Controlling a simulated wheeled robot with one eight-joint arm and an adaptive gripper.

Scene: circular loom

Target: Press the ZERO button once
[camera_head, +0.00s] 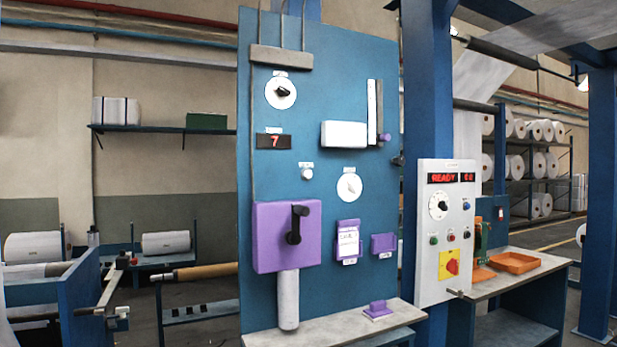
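A small round white button (306,173) sits below and right of the display, with a small label too blurred to read. A grey control box (457,280) to the right carries small green, red and blue buttons, also with unreadable labels. I cannot tell by lettering which button is ZERO. My gripper is not in view.
A purple box (270,220) with a black lever, round white dials and purple holders share the board. A pale ledge (340,322) juts out below. An orange tray (514,262) lies on the bench at right. Blue posts flank the control box.

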